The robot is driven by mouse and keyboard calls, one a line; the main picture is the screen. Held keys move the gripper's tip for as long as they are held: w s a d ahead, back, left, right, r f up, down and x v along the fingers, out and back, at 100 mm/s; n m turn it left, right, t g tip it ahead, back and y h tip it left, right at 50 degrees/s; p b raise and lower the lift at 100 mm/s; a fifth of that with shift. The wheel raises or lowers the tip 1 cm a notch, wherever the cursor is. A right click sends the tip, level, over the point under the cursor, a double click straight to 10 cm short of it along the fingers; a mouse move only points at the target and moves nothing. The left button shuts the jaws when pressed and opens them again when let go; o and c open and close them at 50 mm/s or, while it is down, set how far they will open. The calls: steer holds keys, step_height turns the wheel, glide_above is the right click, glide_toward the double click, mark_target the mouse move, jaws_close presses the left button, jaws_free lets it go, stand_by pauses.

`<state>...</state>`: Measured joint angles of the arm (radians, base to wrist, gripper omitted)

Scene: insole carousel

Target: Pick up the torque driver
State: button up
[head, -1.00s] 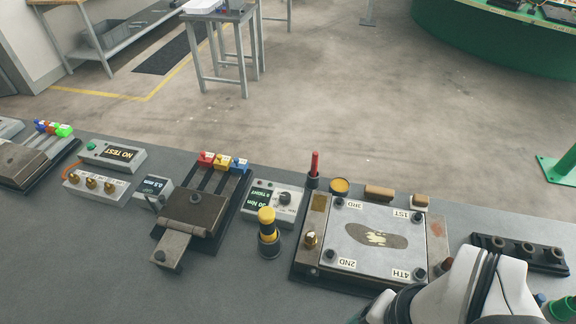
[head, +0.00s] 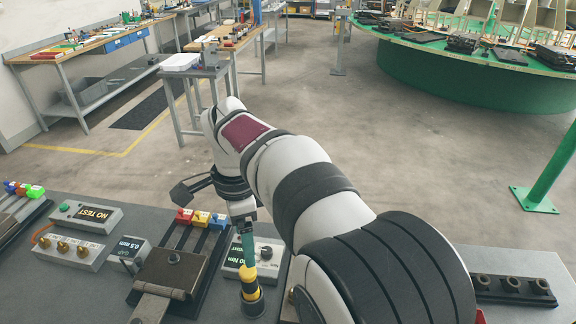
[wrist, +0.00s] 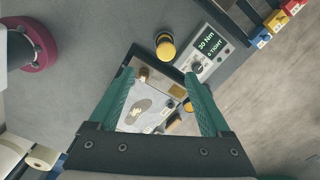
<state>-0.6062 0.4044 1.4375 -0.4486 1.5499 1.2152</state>
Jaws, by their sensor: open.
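The torque driver (head: 249,275), with a yellow and black handle, stands upright in a dark round holder in the head view. In the wrist view the torque driver (wrist: 166,46) lies beyond the fingertips, near the top middle. My gripper (head: 247,252) points down just above and beside the driver's top in the head view. In the wrist view my gripper (wrist: 160,76) has its two green fingers spread wide apart with nothing between them. Whether a finger touches the handle I cannot tell.
The 30 Nm tester box (wrist: 207,48) stands close beside the driver. A fixture plate with an insole shape (wrist: 145,112) is on its other side, mostly hidden by my arm in the head view. A hinged metal fixture (head: 172,272) stands to the left.

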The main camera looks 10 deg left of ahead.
mark_target(249, 281)
steer(key=f, duration=1.6)
steer(key=shift+w+a+f, duration=0.15)
steer(key=shift+w+a, duration=0.25)
jaws_close()
